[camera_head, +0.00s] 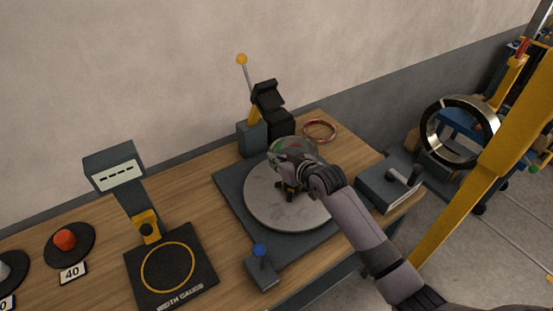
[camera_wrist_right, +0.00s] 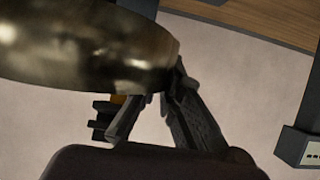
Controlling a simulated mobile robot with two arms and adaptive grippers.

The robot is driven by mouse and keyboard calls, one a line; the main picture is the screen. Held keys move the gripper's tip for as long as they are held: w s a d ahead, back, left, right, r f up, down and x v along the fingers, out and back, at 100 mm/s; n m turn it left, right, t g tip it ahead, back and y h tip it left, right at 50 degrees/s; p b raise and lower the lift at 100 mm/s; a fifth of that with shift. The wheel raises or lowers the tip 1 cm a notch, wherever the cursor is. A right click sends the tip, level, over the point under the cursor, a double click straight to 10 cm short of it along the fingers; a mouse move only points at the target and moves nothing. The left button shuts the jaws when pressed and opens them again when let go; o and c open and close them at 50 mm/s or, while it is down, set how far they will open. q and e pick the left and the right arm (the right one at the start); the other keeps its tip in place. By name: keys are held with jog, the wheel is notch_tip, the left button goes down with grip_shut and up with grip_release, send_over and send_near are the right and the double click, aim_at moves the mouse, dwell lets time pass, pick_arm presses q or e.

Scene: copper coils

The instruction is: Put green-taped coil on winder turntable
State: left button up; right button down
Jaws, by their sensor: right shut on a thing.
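The winder turntable (camera_head: 265,207) is a round grey platter on a dark square base at the middle of the bench. A shiny coil (camera_head: 300,146) with a small green patch is over the platter's far part. My right gripper (camera_head: 283,163) is shut on it, its arm coming in from the lower right. In the right wrist view the coil (camera_wrist_right: 75,45) is a wide, brassy ring side at upper left, against the fingers (camera_wrist_right: 150,100). The green patch does not show there. I cannot tell whether the coil touches the platter. My left gripper is not in view.
A copper ring (camera_head: 320,130) lies behind the turntable. A dark post with a yellow lever (camera_head: 252,135), a blue-knobbed lever (camera_head: 261,265) and a crank box (camera_head: 390,185) surround it. A width gauge (camera_head: 170,268) is at left. A large metal ring (camera_head: 427,132) stands at right.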

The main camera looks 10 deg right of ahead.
jog(key=shift+a+f+b, duration=0.1)
jog(key=shift+f+b, duration=1.2)
notch_tip(320, 180, down, 2)
jog(key=b, duration=0.6)
send_over(277, 196)
jog(key=shift+f, duration=3.35)
